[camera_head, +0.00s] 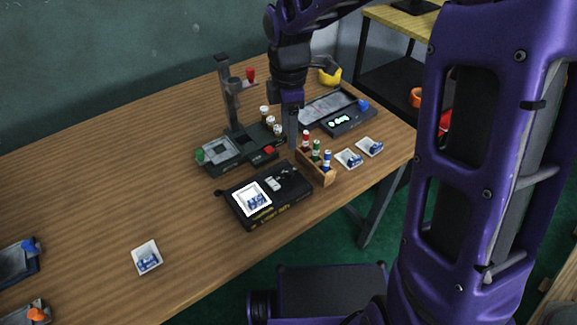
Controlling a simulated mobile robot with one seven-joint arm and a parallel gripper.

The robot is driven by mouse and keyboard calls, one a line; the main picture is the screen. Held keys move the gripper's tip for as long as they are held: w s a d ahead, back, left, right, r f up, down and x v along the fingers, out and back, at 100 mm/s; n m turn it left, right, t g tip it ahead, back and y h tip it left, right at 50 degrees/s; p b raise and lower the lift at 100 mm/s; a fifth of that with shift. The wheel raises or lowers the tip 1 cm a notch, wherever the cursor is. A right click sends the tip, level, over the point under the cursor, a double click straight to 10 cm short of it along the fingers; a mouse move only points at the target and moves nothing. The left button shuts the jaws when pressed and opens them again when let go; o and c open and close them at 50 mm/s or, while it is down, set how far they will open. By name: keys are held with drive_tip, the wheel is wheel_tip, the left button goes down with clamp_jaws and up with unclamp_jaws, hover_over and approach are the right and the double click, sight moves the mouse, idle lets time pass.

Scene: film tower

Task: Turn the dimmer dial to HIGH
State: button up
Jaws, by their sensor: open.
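My gripper (292,140) points down over the table, between the black stand and the wooden vial rack; its fingertips are small and seem empty. I cannot pick out the dimmer dial for certain, nor read any HIGH mark. A black box (240,215) at the front edge carries a white tray (239,203) with blue-and-white pieces, a pale switch-like part (272,184) and a small dark part (285,172) that may be a dial. My gripper is behind and right of this box, apart from it.
The black stand (232,100) has a red knob (250,74), a green knob (200,155) and several white-topped posts. The wooden rack (322,177) holds red, green and blue vials. A console (348,120) has a green display. Small white trays (135,258) lie about. The table's left is mostly clear.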

sight(289, 171)
wheel_tip(289, 171, down, 13)
drive_tip(key=shift+r+b, duration=0.2)
drive_tip(key=shift+b, duration=0.95)
clamp_jaws()
